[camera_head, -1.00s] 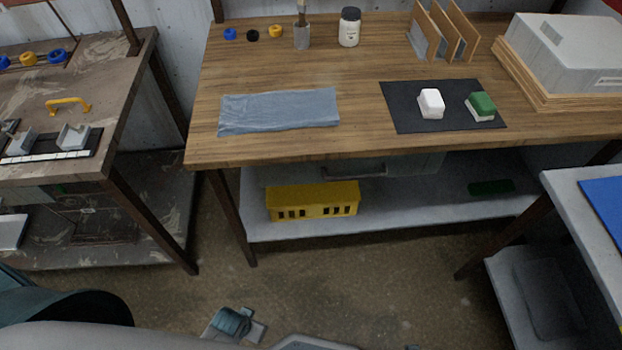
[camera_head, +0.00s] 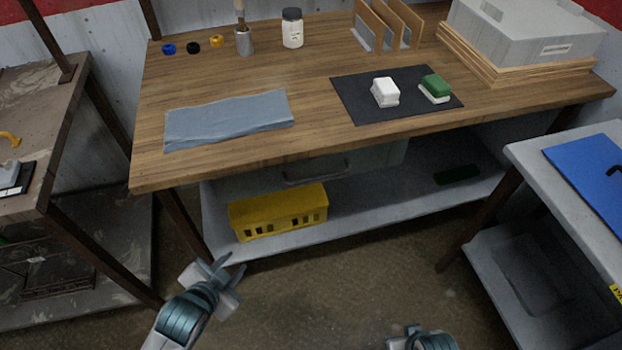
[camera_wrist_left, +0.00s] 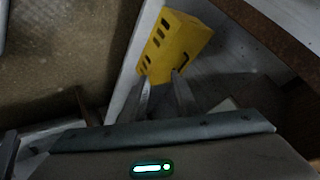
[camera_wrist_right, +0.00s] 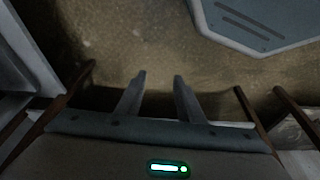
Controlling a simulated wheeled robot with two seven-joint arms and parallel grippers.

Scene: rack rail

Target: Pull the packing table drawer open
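The packing table (camera_head: 300,130) has a wooden top. Its drawer (camera_head: 262,182) is a grey-green front under the tabletop, with a grey bar handle (camera_head: 316,175); it looks shut, and the table edge hides its upper part. My left gripper (camera_head: 226,265) is low in front of the table, below and left of the handle and apart from it. In the left wrist view its fingers (camera_wrist_left: 163,88) are spread and empty, pointing toward the yellow crate. My right gripper (camera_head: 405,335) is mostly cut off at the bottom edge; in the right wrist view its fingers (camera_wrist_right: 156,78) are apart and empty over the floor.
A yellow crate (camera_head: 280,210) stands on the lower shelf (camera_head: 360,199) beneath the drawer. A cloth, a dark mat (camera_head: 350,103), a bottle and a box are on top. Another table (camera_head: 540,150) stands at right, a brown bench (camera_head: 55,130) at left. Floor between is clear.

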